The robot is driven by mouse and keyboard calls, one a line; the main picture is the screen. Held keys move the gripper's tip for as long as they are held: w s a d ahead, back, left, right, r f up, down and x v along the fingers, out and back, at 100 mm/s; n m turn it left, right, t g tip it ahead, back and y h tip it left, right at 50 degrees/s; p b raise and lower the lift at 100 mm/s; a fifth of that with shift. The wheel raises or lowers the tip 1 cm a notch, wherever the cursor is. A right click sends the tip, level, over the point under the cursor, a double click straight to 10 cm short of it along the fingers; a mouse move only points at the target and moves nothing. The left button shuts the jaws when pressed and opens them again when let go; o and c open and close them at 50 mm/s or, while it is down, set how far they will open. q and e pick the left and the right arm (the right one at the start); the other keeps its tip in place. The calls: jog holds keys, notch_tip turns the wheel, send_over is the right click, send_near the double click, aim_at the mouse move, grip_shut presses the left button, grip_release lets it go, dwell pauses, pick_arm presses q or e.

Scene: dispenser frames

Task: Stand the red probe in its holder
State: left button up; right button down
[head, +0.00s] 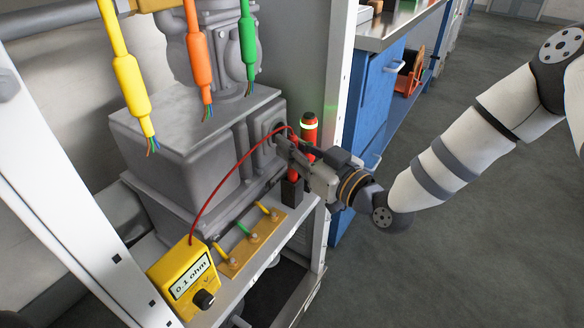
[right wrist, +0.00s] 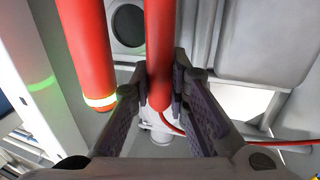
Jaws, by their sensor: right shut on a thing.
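My right gripper (head: 287,149) is shut on the red probe, upright just below the fingers in the head view (head: 293,172). In the right wrist view the probe (right wrist: 159,45) sits between the fingertips, its red lead leaving one end. The lead (head: 225,172) arches to the yellow meter (head: 184,280), which reads "0.1 ohm". A dark block (head: 292,194), seemingly the holder, is directly below the probe on the cabinet ledge. I cannot tell whether the probe's tip is inside it. My left gripper is not in view.
A second red stick with a glowing ring (head: 309,127) stands close behind the gripper. The grey housing (head: 180,130) is left of it, the white cabinet post (head: 335,90) right. A brass bar (head: 250,243) lies in front. Yellow, orange (head: 199,60) and green cables hang above.

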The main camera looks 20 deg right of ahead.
aim_at(292, 173)
notch_tip(292, 173, down, 3)
jog(key=shift+f+b, duration=0.15)
jog(key=shift+b, duration=0.2)
jog(key=shift+f, duration=0.15)
jog(key=c, duration=1.6)
grip_release()
jog(key=shift+o, duration=0.2)
